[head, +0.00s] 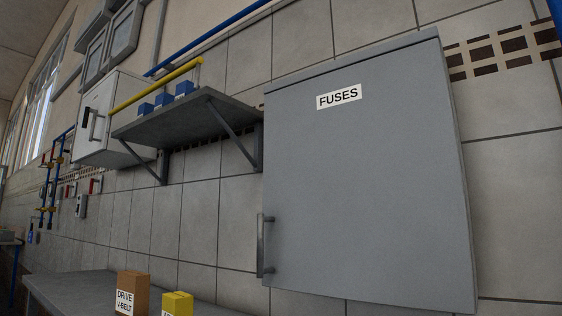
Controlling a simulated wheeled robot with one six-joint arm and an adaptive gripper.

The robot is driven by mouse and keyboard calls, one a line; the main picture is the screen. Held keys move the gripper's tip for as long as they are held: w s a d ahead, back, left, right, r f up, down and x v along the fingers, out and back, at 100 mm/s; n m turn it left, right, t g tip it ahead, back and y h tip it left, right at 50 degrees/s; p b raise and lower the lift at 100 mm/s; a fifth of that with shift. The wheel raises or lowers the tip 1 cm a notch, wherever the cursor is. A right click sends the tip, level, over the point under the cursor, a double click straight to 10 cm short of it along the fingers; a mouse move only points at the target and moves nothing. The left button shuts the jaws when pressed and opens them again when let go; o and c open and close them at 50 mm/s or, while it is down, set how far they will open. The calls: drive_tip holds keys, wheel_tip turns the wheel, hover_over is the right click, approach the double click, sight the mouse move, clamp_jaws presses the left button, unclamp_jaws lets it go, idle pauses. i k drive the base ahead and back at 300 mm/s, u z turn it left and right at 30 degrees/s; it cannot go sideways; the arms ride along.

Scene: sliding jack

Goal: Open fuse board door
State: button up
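The fuse board (365,190) is a large grey wall cabinet on the right side of the head view. A white label reading FUSES (339,96) is on the upper part of its door. The door looks shut and its front is flat. A vertical grey bar handle (262,246) stands out at the lower left edge of the door. My gripper is not in the head view, so I cannot see where it is relative to the handle.
A grey shelf (190,125) on brackets juts from the wall left of the board, holding blue boxes. A white cabinet (104,118) hangs further left. Below, a grey bench (75,291) carries a brown DRIVE V-BELT box (131,292) and a yellow box (177,304).

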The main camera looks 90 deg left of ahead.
sight(364, 199)
drive_tip(key=u, duration=0.25)
drive_tip(key=k, duration=0.1)
drive_tip(key=u, duration=2.1)
drive_tip(key=i, duration=1.05)
drive_tip(key=u, duration=0.6)
